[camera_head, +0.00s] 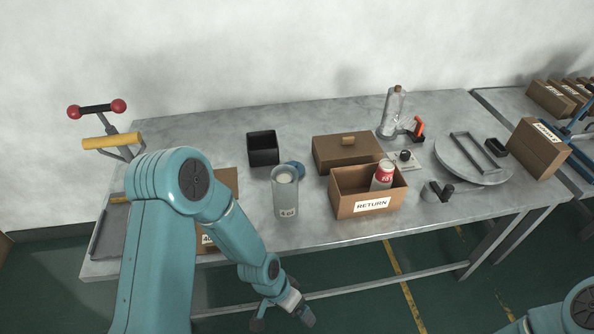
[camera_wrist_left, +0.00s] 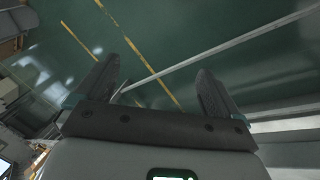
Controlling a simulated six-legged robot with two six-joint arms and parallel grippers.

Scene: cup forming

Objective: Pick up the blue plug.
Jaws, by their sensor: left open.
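A small round blue thing (camera_head: 296,168), probably the blue plug, sits on the grey table (camera_head: 300,240). It is partly hidden behind a tall translucent cup (camera_head: 286,200), and I cannot tell whether they touch. My left gripper (camera_head: 283,320) is low at the front, below and in front of the table edge, apart from the blue thing. My right gripper is out of view; only part of my right arm shows at the bottom right.
An open RETURN box (camera_head: 352,200) holding a red-and-white can (camera_head: 382,174) stands right of the cup. A lidded brown box (camera_head: 335,155) and a black bin (camera_head: 263,150) stand behind. A clear bottle (camera_head: 393,108) and round plate (camera_head: 455,165) are farther right. My left arm hides part of the table's left side.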

